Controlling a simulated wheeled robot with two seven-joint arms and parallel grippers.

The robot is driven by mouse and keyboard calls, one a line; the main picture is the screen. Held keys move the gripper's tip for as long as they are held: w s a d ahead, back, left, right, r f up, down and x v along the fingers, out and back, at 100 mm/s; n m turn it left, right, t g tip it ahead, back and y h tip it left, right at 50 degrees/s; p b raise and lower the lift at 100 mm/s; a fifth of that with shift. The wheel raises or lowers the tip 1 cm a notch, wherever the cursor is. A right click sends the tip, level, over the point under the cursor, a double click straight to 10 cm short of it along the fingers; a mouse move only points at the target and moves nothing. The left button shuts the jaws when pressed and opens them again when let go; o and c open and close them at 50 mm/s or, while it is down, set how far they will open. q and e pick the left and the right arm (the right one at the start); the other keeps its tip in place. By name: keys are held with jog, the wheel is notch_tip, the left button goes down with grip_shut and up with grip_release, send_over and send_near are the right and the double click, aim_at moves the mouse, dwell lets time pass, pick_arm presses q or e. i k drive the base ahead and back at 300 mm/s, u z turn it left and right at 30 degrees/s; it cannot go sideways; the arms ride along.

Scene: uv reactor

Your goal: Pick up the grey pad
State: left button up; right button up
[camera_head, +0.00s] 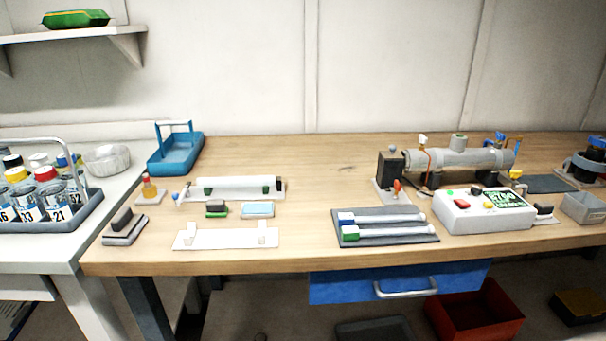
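A dark grey block-shaped pad (122,219) rests on a flat grey plate (124,236) at the left front of the wooden bench; it looks most like the grey pad. A similar small pad with a dark top and green lower part (217,207) lies further right, beside a light blue pad (258,209) on a small tray. Another small dark block (543,210) sits right of the white control box (484,213). I cannot tell for certain which one is the grey pad. Neither of my grippers is in view.
A white plate with two clips (228,239) lies near the front edge. Two capped tubes lie on a dark mat (410,238). A metal cylinder assembly (458,159) stands behind the control box. A bottle rack (90,208) is at left. The bench centre is clear.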

aim_at(126, 225)
jog(key=z, duration=3.1)
jog(key=k, duration=1.35)
jog(key=u, duration=0.25)
